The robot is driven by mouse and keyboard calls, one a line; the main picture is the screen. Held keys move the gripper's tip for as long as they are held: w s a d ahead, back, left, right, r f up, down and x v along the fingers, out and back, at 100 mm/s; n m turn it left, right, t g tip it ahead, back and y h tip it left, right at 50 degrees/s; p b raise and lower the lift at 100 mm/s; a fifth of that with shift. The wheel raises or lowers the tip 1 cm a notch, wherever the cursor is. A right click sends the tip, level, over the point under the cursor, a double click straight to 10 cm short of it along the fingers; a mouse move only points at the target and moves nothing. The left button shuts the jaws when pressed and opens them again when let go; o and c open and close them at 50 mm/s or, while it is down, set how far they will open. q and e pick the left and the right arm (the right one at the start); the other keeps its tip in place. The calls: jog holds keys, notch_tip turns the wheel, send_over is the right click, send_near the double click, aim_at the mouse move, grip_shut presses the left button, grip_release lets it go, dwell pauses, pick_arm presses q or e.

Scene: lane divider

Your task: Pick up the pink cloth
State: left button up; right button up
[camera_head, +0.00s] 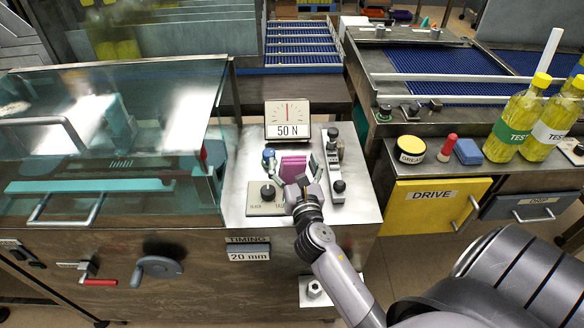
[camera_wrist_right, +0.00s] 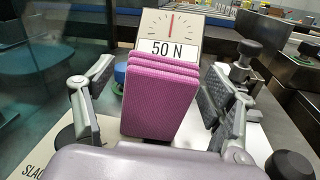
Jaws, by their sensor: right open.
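The pink cloth (camera_head: 292,166) is a folded, textured stack on the steel top, just in front of the 50 N dial. In the right wrist view the cloth (camera_wrist_right: 158,104) stands upright in the middle, between the two fingers. My right gripper (camera_head: 298,172) is open, with one finger on each side of the cloth. In the wrist view a gap shows between the cloth and each finger of the gripper (camera_wrist_right: 160,92). My left gripper is not in view.
The 50 N dial (camera_head: 287,120) stands right behind the cloth. A black-knobbed metal bar (camera_head: 334,168) is close on the right, and a slack knob (camera_head: 267,192) on the left. A glass cover (camera_head: 110,140) stands further left. Yellow bottles (camera_head: 515,118) stand at the right.

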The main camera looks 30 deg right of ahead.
jog(key=shift+c, duration=0.3)
jog(key=c, duration=1.3)
